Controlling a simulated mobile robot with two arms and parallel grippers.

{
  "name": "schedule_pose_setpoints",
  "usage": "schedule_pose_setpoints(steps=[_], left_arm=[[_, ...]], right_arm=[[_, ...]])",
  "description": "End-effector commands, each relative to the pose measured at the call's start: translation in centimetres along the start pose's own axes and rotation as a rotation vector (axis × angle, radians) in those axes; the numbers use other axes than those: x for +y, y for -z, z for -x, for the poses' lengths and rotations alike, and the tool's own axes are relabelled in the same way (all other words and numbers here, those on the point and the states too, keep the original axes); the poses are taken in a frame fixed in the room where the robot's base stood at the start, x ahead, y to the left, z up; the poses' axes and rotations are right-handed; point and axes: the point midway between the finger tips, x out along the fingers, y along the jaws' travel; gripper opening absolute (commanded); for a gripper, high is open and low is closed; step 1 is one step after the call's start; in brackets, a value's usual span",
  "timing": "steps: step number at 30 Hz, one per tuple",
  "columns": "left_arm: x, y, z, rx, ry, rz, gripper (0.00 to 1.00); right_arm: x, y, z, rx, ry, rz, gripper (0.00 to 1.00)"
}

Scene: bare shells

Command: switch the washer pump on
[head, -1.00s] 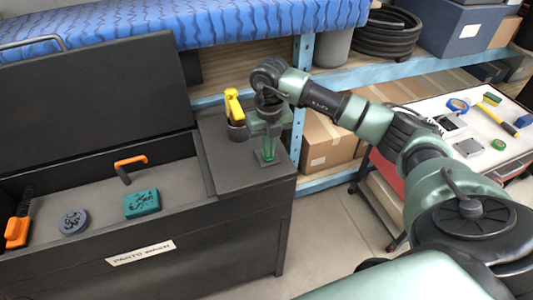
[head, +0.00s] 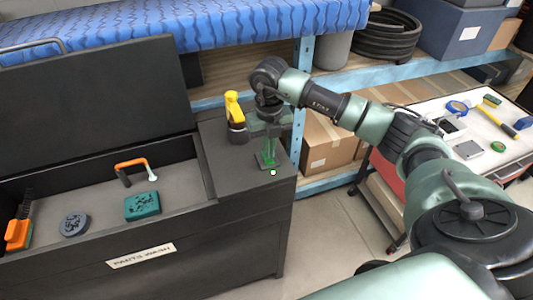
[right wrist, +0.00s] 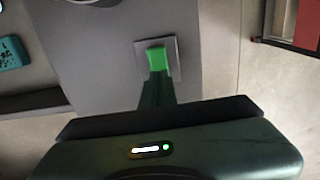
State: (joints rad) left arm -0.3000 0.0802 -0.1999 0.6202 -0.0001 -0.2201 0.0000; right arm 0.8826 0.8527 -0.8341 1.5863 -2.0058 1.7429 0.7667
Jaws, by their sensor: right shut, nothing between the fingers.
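The dark parts washer (head: 225,270), labelled "PARTS WASH", stands at the left with its lid up. A small grey switch plate (head: 280,163) lies on its right-hand top; in the right wrist view the plate (right wrist: 173,66) is partly covered by my fingers. My left gripper is out of view.
A yellow and black object (head: 235,110) stands on the washer top, close left of my right gripper. A teal block (head: 142,206), a grey disc (head: 74,224) and an orange brush (head: 18,233) lie in the basin. A tool-covered table (head: 490,160) stands at the right.

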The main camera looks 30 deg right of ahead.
Motion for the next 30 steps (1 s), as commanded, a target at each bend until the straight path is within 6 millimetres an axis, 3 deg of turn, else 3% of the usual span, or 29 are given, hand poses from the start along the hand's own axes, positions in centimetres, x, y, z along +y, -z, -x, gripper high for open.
schedule_pose_setpoints(steps=[18, 30], left_arm=[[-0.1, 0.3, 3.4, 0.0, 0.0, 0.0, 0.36], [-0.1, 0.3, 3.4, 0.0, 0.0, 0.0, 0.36]], right_arm=[[0.0, 0.0, 5.3, -0.001, 0.0, 0.0, 0.0], [0.0, 0.0, 5.4, 0.0, 0.0, 0.0, 0.0]])
